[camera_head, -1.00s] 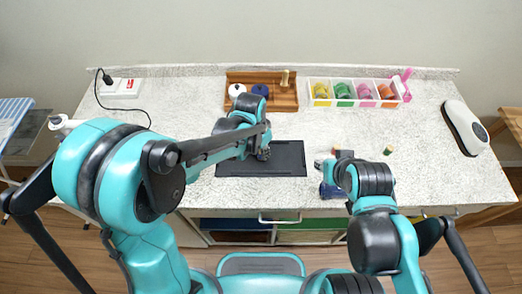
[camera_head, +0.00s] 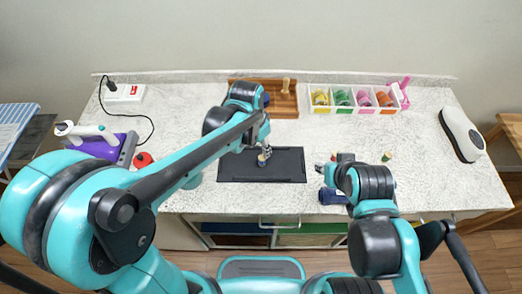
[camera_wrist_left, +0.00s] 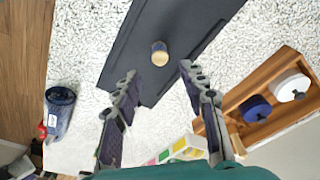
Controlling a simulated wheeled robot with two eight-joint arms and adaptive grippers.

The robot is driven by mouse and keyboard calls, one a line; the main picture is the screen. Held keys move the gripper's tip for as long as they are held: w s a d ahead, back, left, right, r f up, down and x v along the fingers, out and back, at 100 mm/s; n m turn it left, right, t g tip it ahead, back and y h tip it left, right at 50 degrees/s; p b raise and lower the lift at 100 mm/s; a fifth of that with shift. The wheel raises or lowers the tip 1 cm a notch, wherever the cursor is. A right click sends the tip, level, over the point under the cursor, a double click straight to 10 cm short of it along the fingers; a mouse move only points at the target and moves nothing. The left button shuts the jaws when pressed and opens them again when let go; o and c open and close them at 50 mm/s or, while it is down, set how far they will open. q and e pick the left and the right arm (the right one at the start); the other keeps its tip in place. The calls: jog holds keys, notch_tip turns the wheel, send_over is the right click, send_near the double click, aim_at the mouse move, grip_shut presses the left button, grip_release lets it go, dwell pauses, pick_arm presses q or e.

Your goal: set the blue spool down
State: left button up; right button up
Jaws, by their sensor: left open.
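The blue spool (camera_head: 262,160), small with a pale tan top, stands upright on the black mat (camera_head: 288,171). My right gripper (camera_head: 322,166) is to the right of the mat, too small and covered to judge.
A wooden tray (camera_head: 289,112) with a blue and a white round item (camera_wrist_left: 291,87) lies behind the mat. A white divided bin (camera_head: 356,110) of coloured spools is beside it. A green spool (camera_head: 387,156) and a dark blue item (camera_head: 333,196) are to the right.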

pick_arm(q)
jog(key=s+a+r+n+t, duration=0.3)
jog(key=s+a+r+n, duration=0.1)
jog(key=a, duration=0.4)
jog(key=s+a+r+n+t+y, duration=0.1)
jog(key=s+a+r+n+t, duration=0.2)
jog(key=s+a, duration=0.4)
jog(key=shift+s+a+r+n+p, duration=0.15)
jog(key=shift+a+r+n+p, duration=0.35)
jog(key=shift+a+n, duration=0.5)
jog(key=shift+d, duration=0.1)
notch_tip(320, 180, down, 7)
jog(key=b, duration=0.7)
